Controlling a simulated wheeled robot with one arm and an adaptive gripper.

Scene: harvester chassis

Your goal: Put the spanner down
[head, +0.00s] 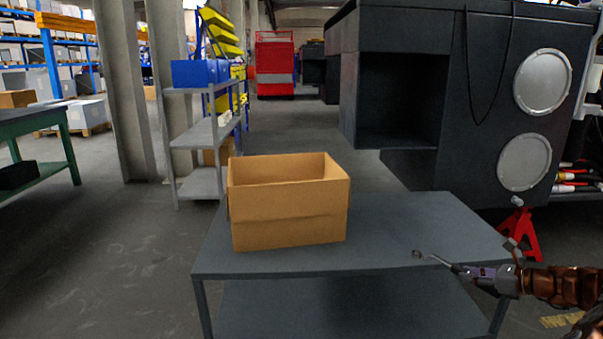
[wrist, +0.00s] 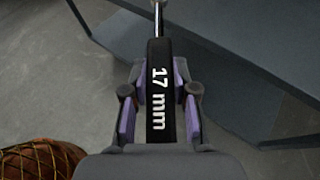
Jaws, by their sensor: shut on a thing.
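The spanner (head: 438,260) is a thin metal tool with a ring-like end, seen at the right of the head view over the front right part of the grey table (head: 400,225). In the wrist view its black handle (wrist: 160,85) is marked "17 mm" and runs up out of the picture. My gripper (head: 482,273) is shut on this handle, with a purple-lined finger on each side; it also shows in the wrist view (wrist: 160,112). In the wrist view the gripper is over the floor beside the table's edge. The gap between spanner and table top is unclear.
An open cardboard box (head: 290,215) stands on the left part of the table. The table top right of it is clear. A dark machine chassis (head: 420,110) stands behind, with a red jack stand (head: 521,236) at right. A grey shelf (head: 208,132) stands behind left.

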